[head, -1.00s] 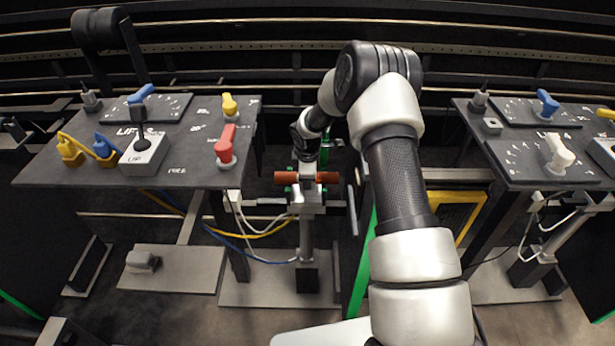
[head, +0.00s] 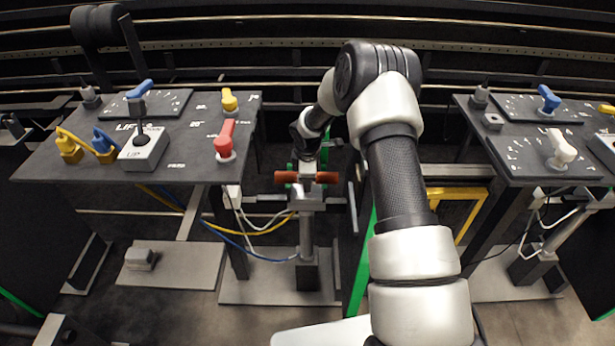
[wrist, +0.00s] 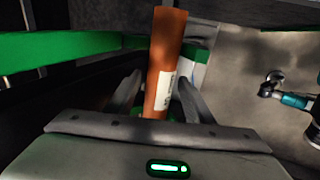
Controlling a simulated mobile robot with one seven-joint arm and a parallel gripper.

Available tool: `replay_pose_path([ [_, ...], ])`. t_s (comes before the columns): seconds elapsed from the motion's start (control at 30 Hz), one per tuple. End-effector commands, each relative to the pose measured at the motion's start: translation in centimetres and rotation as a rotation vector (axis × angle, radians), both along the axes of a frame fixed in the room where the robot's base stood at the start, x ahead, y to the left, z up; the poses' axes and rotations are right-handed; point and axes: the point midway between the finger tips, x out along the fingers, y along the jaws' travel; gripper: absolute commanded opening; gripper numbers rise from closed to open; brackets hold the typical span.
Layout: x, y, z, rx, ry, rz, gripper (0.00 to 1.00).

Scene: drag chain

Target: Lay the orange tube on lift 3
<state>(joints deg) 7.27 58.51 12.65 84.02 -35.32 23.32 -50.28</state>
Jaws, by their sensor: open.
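The orange tube (head: 327,177) lies crosswise at the top of a grey lift post (head: 307,240) in the middle of the head view. My gripper (head: 307,172) is over the middle of the tube and hides part of it. In the wrist view the tube (wrist: 165,60), with a white label, runs between the two spread fingers of my gripper (wrist: 158,100). The fingers are open, one on each side of it. I cannot tell whether the tube rests fully on the lift head (head: 306,202), and no lift number is readable there.
A dark control panel (head: 190,165) with coloured handles stands left of the lift, and another (head: 545,140) stands to the right. Cables (head: 250,232) hang beside the post. A green edge (head: 362,265) is close on its right. A green bar (wrist: 60,48) crosses the wrist view.

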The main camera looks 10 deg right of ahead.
Motion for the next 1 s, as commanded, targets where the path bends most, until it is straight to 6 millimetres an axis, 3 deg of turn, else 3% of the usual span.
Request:
replay_pose_path([
  [0.27,-0.3,0.0,2.3,-0.001,-0.010,0.000,0.52],
  [0.7,-3.8,0.6,12.2,0.000,-0.006,-0.001,0.52],
  [1.0,-5.3,0.9,16.1,0.000,-0.001,0.000,0.52],
])
